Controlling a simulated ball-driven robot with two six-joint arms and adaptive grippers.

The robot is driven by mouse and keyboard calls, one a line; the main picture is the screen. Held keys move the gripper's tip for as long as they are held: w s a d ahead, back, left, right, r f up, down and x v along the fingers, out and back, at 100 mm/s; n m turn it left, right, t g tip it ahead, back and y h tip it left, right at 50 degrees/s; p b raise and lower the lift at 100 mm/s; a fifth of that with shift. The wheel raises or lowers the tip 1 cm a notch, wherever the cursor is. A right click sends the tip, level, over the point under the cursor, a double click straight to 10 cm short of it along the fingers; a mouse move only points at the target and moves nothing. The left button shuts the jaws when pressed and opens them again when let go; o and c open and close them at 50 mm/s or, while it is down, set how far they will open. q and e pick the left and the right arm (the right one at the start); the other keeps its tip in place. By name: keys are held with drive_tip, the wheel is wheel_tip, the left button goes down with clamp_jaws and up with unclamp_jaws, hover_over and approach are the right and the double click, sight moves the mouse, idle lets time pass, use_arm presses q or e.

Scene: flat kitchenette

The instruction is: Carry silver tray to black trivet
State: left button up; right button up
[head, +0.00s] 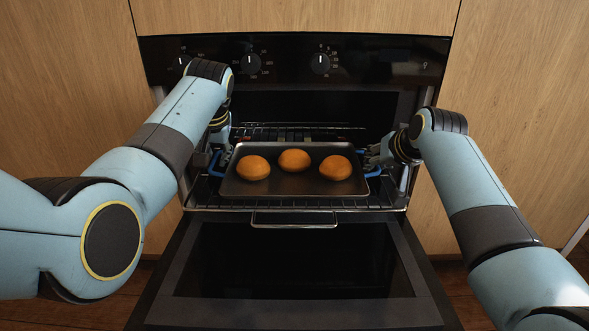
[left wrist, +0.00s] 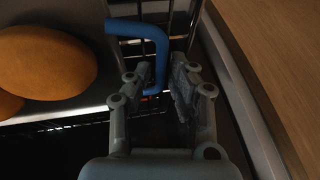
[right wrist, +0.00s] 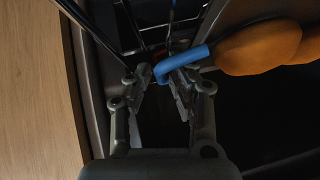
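The silver tray (head: 290,188) sits level on the pulled-out oven rack, with three round orange-brown buns on it. It has a blue handle at each end. The black trivet is not in view.
The oven door (head: 290,262) is folded down in front of the rack (head: 388,199). Oven side walls stand close beside both grippers. The control panel (head: 285,62) with knobs is above, and wooden cabinet fronts (head: 65,120) flank the oven.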

use_arm(q)
clamp_jaws()
use_arm(e)
clamp_jaws()
use_arm(q)
drive_tip(key=shift+r, duration=0.1)
use_arm(e)
drive_tip(key=shift+r, duration=0.1)
